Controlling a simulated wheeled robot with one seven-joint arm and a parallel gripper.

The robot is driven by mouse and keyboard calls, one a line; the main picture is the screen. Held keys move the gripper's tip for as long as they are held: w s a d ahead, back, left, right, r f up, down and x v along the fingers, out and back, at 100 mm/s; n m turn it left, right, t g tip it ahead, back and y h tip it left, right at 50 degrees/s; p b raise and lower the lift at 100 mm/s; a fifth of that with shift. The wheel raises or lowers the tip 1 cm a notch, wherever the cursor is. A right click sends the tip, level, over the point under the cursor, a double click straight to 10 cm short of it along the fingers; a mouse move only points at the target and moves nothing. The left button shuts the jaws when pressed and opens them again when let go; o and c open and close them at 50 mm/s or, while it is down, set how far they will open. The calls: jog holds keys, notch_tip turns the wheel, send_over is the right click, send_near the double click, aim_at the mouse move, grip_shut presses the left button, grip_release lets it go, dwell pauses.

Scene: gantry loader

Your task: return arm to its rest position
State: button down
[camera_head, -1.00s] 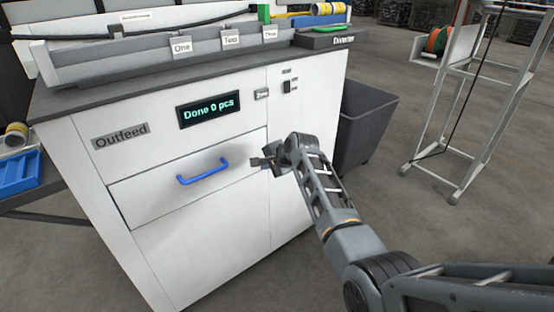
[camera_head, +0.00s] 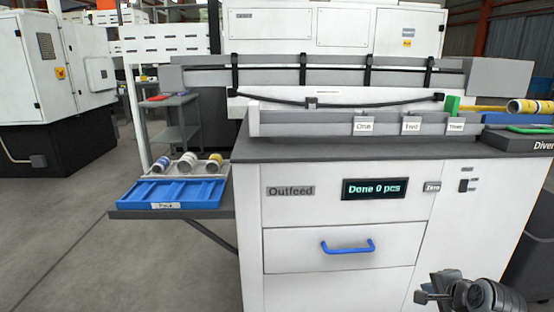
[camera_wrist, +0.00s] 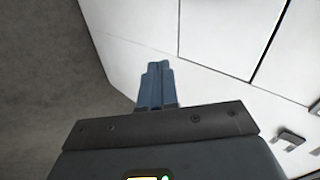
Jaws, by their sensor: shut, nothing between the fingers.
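My gripper (camera_head: 424,296) shows at the bottom right of the head view, in front of the lower right part of the white Outfeed cabinet (camera_head: 340,284). In the wrist view my gripper (camera_wrist: 156,68) has its two bluish fingers together with nothing between them. The white cabinet panels (camera_wrist: 215,35) lie beyond the fingertips, and I cannot tell the exact gap. Most of my arm is outside the head view.
The cabinet's drawer with a blue handle (camera_head: 348,247) is closed. A display (camera_head: 374,188) reads "Done 0 pcs". A blue tray (camera_head: 172,194) sits on a side shelf at left, with several rolls behind it. Open floor (camera_head: 75,240) lies to the left.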

jog(key=s+a+f+n+t, duration=0.1)
jog(key=s+a+f+n, duration=0.2)
jog(key=s, duration=0.7)
jog(key=s+a+f+n+h, duration=0.1)
jog(key=s+a+n, duration=0.25)
jog(key=s, duration=0.65)
jog(key=s+a+f+n+t, duration=0.15)
jog(key=s+a, duration=0.25)
jog(key=s, duration=0.6)
jog(key=s+a+r+n+t, duration=0.1)
jog(key=s+a+r+n, duration=0.3)
jog(key=s+r, duration=0.5)
jog(key=s+a+r+n+t+y, duration=0.1)
jog(key=s+a+r+n, duration=0.3)
jog(key=s+r, duration=0.5)
jog(key=shift+s+r+n+t+y, duration=0.15)
jog(key=shift+s+n+t+y, duration=0.2)
jog(key=shift+s, duration=0.55)
